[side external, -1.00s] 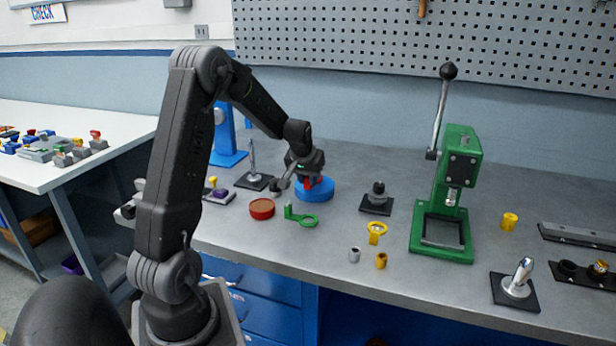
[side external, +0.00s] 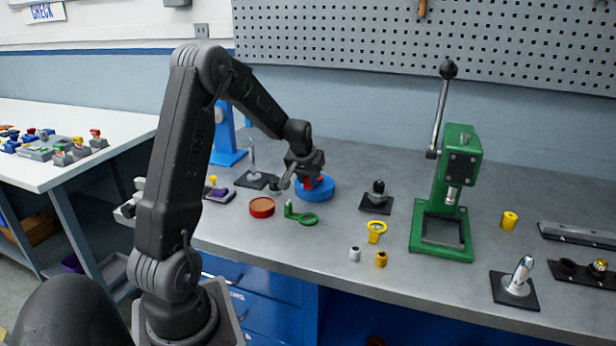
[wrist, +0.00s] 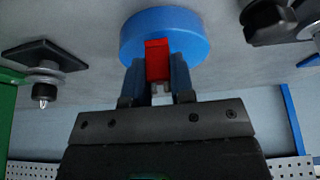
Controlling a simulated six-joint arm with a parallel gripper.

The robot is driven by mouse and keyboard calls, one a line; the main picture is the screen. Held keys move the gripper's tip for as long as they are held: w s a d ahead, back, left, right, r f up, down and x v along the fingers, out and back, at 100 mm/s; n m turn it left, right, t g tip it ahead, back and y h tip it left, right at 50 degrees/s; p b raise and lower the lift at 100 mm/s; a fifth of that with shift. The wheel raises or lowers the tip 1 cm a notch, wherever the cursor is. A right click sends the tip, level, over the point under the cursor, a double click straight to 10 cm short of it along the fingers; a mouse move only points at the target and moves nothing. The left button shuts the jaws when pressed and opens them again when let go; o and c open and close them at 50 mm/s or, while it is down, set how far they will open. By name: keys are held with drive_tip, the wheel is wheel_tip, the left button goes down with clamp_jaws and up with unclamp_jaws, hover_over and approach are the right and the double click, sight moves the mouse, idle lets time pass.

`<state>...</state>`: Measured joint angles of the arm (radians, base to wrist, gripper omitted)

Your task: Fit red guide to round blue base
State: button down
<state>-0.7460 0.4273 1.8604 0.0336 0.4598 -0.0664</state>
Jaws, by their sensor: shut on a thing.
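The round blue base (side external: 318,190) stands on the grey bench, and it also shows in the wrist view (wrist: 190,22). My gripper (side external: 303,181) is shut on the red guide (side external: 312,182). In the wrist view the red guide (wrist: 157,60) sits between the two fingers (wrist: 158,80), overlapping the near side of the blue base. The far end of the guide lies against the base in the picture. I cannot tell whether it is seated in the base or only touching it.
A red round part (side external: 262,207) and a green ringed part (side external: 301,216) lie in front of the gripper. A black-based post (side external: 377,197) stands right of the base, with a green press (side external: 445,195) farther right. Yellow parts (side external: 376,231) lie at front.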

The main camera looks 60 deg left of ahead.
drive_tip(key=shift+f, duration=0.6)
drive_tip(key=shift+f, duration=0.1)
drive_tip(key=c, duration=0.9)
unclamp_jaws()
drive_tip(key=v, duration=1.4)
